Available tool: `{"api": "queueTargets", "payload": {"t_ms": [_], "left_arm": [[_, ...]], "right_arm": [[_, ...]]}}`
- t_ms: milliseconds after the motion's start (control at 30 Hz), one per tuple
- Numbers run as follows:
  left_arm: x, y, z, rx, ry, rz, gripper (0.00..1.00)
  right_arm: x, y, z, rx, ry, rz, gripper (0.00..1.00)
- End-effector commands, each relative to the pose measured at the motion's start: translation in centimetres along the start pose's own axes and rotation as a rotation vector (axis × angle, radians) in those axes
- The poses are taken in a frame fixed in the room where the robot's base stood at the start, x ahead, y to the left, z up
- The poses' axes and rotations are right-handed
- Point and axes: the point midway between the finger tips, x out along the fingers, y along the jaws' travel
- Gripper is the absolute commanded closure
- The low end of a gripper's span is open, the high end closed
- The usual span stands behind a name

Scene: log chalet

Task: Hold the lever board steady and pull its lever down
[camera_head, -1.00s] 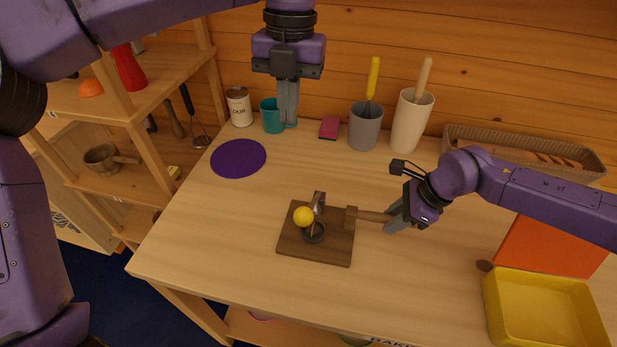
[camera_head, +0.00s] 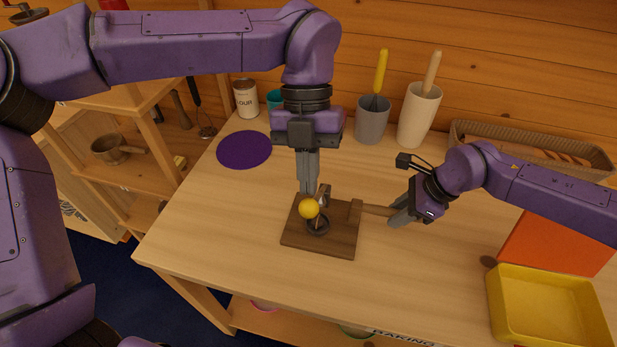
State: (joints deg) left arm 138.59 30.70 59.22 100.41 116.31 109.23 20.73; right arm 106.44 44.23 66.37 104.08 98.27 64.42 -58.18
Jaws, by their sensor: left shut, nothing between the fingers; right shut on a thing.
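The lever board (camera_head: 335,241) is a dark wooden square lying on the table, with a handle (camera_head: 376,209) sticking out to the right. Its lever has a yellow ball knob (camera_head: 309,208) and stands over a dark round ring on the board. My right gripper (camera_head: 396,216) is shut on the board's handle. My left gripper (camera_head: 308,190) points down just behind the yellow knob, its fingers shut and empty. Its fingertips are close to the knob and the board's back edge; I cannot tell whether they touch.
The table (camera_head: 215,220) is clear left and in front of the board. A yellow tray (camera_head: 498,310) and orange block (camera_head: 545,243) are right.

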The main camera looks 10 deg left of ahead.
Motion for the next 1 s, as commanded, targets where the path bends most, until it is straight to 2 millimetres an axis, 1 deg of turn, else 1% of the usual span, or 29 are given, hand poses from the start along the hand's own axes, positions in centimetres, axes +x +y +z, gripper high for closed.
{"api": "queueTargets", "payload": {"t_ms": [33, 133, 467, 667, 867, 1000], "left_arm": [[0.4, 0.0, 0.0, 0.0, 0.002, 0.0, 1.0], [0.8, 0.0, 0.0, -0.001, 0.0, 0.0, 1.0], [0.9, 0.0, 0.0, 0.0, -0.002, 0.001, 1.0], [1.7, 0.2, -0.4, 0.005, -0.039, 0.005, 1.0], [4.0, 0.5, -1.5, 0.02, -0.149, 0.007, 1.0], [6.2, 0.7, -2.2, 0.031, -0.245, 0.004, 1.0]], "right_arm": [[0.0, 0.0, 0.0, -0.001, -0.001, 0.0, 1.0], [0.0, 0.0, 0.1, -0.001, -0.001, 0.0, 1.0], [0.0, 0.0, 0.1, -0.001, -0.001, -0.001, 1.0], [0.0, 0.0, 0.1, -0.001, -0.001, -0.001, 1.0], [0.0, 0.0, 0.0, -0.001, -0.001, -0.001, 1.0], [0.0, 0.0, 0.1, -0.001, -0.001, -0.001, 1.0]]}}
